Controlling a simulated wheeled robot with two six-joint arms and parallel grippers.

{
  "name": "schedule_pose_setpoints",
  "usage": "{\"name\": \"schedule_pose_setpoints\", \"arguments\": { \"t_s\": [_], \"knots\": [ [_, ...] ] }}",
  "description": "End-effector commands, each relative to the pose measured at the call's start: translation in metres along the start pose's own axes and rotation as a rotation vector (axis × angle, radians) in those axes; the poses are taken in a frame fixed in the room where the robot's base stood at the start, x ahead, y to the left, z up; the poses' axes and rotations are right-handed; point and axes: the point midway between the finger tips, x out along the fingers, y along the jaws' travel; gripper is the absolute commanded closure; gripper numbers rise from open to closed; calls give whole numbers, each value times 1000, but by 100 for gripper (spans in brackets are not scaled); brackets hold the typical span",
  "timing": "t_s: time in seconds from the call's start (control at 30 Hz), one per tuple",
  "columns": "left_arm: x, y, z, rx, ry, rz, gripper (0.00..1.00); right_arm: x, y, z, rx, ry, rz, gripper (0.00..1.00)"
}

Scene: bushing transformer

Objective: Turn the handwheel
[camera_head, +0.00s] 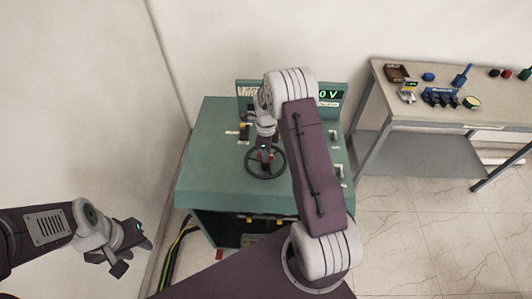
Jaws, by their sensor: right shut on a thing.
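The handwheel (252,172) is a dark ring with spokes on the sloping top of a green control cabinet (205,160). My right gripper (265,157) is at the wheel and shut on it; the exact grip is small and partly hidden by my own wrist. My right arm reaches over the cabinet and covers part of its top and display. My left gripper (121,262) hangs at the lower left, well apart from the cabinet. Its fingers are dark and I cannot tell how far apart they are.
A display panel (331,95) with green digits stands at the cabinet's back. Small switches (338,171) line the right side of its top. A workbench (385,83) with tools and parts stands at the right. Cables (172,254) run down at the cabinet's left.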

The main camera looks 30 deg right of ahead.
Motion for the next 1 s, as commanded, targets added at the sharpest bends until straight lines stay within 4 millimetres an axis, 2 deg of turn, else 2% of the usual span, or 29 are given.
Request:
{"name": "schedule_pose_setpoints", "arguments": {
  "t_s": [0.2, 0.3, 0.6, 0.63, 0.7, 1.0],
  "knots": [
    [9, 0, 1, 0, 0, 0, 64, 3, 1, 0, 277, 1, 3, 100],
    [10, 0, 1, 0, 0, 0, 64, 2, 1, 0, 351, 1, 3, 100],
    [9, 0, 1, 0, 0, 0, 64, 1, 1, 0, 373, 1, 3, 100],
    [9, 0, 1, 0, 0, 0, 64, 1, 1, 0, 373, 1, 3, 78],
    [9, 0, 1, 0, 0, 0, 64, 1, 1, 0, 372, 1, 3, 62],
    [10, 0, 1, 0, 0, 0, 64, -1, 0, 0, 371, 0, 0, 62]
  ]
}}
